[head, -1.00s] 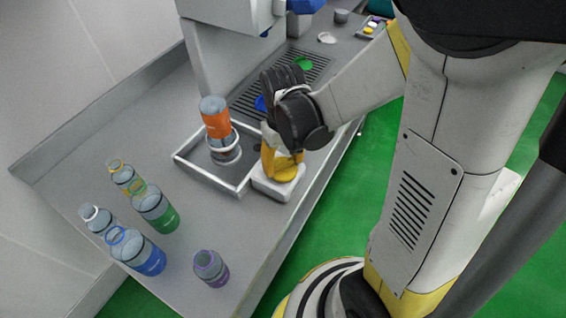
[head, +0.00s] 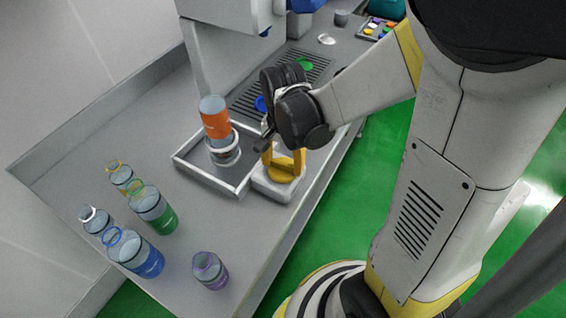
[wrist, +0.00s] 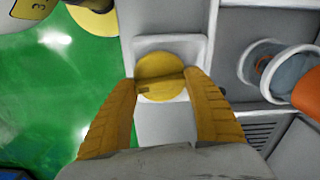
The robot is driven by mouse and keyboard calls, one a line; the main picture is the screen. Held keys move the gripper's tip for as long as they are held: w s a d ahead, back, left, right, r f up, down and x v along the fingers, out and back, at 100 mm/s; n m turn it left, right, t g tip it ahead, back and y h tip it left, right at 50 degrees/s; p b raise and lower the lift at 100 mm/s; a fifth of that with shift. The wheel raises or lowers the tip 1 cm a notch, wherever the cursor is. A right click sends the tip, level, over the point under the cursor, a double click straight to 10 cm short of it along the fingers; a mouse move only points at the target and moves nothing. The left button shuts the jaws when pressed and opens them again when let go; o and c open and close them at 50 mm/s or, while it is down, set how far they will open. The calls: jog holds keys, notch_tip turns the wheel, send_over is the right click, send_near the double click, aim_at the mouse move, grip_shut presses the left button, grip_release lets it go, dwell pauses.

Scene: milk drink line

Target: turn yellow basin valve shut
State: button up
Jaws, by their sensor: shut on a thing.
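The yellow basin valve (head: 285,174) is a round disc with a raised bar, on a white base block (head: 272,188) at the right edge of the basin (head: 203,178). In the wrist view the valve (wrist: 160,66) lies between the two yellow fingers. My gripper (wrist: 162,82) is shut on the valve's bar, pointing down from above; it also shows in the head view (head: 283,158). The bar runs nearly across from one finger to the other in the wrist view. The exact finger contact is partly hidden.
An orange-banded bottle (head: 216,122) stands in a ring holder in the basin, left of my gripper. Several bottles, such as a green one (head: 153,209) and a purple one (head: 210,271), stand on the counter (head: 90,175). A drip grate (head: 300,70) lies behind.

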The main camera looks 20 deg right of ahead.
aim_at(283, 163)
jog(key=shift+m, duration=0.8)
jog(key=o, duration=1.2)
jog(key=shift+r, duration=0.1)
notch_tip(283, 163, up, 12)
